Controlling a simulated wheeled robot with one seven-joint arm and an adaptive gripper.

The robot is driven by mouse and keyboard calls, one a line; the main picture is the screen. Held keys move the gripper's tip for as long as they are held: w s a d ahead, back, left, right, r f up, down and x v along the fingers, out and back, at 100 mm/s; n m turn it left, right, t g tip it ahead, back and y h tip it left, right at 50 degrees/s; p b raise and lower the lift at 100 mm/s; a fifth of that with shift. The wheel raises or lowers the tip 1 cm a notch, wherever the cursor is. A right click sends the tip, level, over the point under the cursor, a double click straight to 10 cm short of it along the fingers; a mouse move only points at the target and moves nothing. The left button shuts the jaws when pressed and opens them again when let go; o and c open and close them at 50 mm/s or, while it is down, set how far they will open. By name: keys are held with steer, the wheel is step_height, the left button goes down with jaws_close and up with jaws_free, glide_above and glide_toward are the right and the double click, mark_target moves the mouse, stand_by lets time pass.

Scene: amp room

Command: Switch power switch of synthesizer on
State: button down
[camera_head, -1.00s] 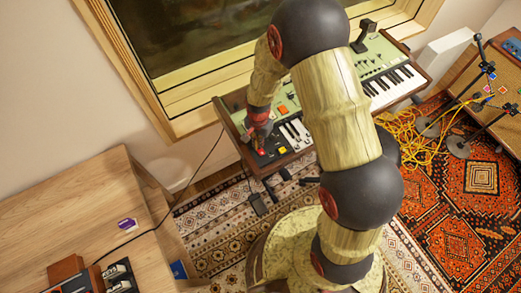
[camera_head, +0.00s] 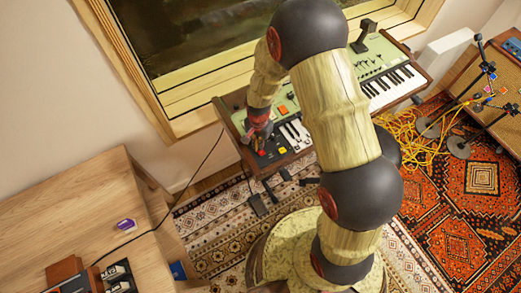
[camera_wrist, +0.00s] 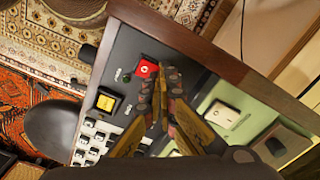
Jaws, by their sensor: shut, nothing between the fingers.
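The synthesizer (camera_head: 368,62) has a green panel, black-and-white keys and a wooden case, and stands below the window. In the wrist view a red rocker switch (camera_wrist: 147,68), which looks like the power switch, sits on the dark end panel (camera_wrist: 128,48) near the wooden edge. A small dark green light (camera_wrist: 127,77) lies beside it. My gripper (camera_wrist: 164,84) is shut and empty, its fingertips just beside the red switch; I cannot tell whether they touch it. In the head view my gripper (camera_head: 259,147) is over the synthesizer's left end, small and partly hiding the panel.
A yellow button (camera_wrist: 107,102) and a white switch (camera_wrist: 221,114) are nearby on the synthesizer. A wooden desk (camera_head: 75,205) stands at the left. Yellow cables (camera_head: 425,140) and stands are on the rugs at the right.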

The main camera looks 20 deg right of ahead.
steer(key=shift+r+p, duration=2.35)
steer(key=shift+r, duration=1.1)
steer(key=shift+s+n, duration=0.15)
steer(key=shift+n, duration=0.25)
steer(key=s+n+g, duration=0.1)
steer(key=s+n, duration=0.1)
steer(key=s, duration=0.2)
step_height(320, 180, up, 20)
steer(key=n+b, duration=0.2)
steer(key=n, duration=0.4)
glide_above(263, 157)
steer(key=s+d, duration=0.3)
steer(key=s, duration=0.6)
steer(key=s+d+r+t+b, duration=0.1)
steer(key=s+r+t, duration=0.2)
steer(key=r, duration=0.4)
steer(key=s+d+r+t, duration=0.1)
steer(key=s+r+t, duration=0.2)
steer(key=r, duration=0.4)
steer(key=shift+s+d+r+t+b, duration=0.2)
steer(key=shift+s+r+t+b, duration=0.1)
steer(key=shift+b, duration=0.1)
